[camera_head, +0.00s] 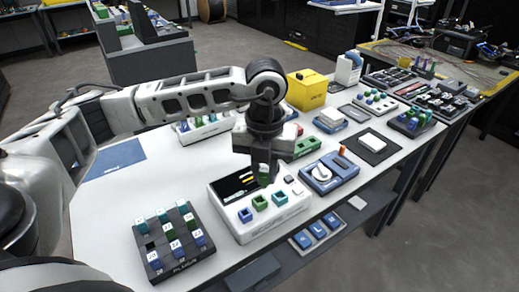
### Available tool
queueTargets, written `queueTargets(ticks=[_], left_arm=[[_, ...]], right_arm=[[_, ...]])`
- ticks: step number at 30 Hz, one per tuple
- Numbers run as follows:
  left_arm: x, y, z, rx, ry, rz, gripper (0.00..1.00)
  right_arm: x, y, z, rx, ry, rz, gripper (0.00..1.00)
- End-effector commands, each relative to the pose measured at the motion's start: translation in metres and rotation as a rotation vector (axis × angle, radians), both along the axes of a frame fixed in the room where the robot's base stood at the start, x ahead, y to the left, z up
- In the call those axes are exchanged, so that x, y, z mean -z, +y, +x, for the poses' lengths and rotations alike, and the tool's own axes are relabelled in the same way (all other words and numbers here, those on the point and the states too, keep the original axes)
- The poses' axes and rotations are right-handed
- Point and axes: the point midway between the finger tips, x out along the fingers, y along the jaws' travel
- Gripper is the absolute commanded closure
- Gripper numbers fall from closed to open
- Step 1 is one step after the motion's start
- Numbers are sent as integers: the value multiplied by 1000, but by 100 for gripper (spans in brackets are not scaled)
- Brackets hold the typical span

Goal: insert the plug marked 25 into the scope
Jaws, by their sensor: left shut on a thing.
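The scope (246,234) is a white box on the table with a dark screen and a row of coloured square sockets on its sloped face. My left gripper (264,172) is over the scope, pointing down and shut on a small green plug (264,181). The plug is near the back of the scope face, above or in front of the screen; I cannot tell whether it touches. Its marking is not readable. The plug rack (180,263) is a dark block at the front left with several teal, green and blue plugs and one empty hole. My right gripper is not in view.
A blue device with a white dial (329,175) stands right of the scope. A yellow box (306,91) and a white rack (205,132) stand behind. A dark mat with a white block (372,141) lies farther right. The table between plug rack and scope is clear.

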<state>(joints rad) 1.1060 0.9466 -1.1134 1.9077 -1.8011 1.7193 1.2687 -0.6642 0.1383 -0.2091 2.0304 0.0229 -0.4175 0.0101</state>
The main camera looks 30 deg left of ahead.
Motion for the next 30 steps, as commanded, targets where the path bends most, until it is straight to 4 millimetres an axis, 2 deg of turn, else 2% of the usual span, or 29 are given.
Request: queueTargets(ticks=[1, 4, 6, 10, 17, 22, 30], left_arm=[[-7, 3, 1, -139, 2, 0, 97], [-12, 8, 2, -402, 3, 1, 97], [-15, 11, 3, -546, 2, 1, 97], [-18, 14, 3, -722, 2, 2, 97], [-9, 15, 4, -797, 2, 3, 97], [9, 15, 3, -794, 4, 3, 97], [35, 15, 4, -793, 3, 1, 97]], right_arm=[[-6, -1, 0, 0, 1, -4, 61], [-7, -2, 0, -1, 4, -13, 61], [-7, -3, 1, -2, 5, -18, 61], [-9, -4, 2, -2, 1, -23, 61], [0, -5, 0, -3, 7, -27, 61], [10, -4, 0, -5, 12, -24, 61], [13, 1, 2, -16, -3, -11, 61]])
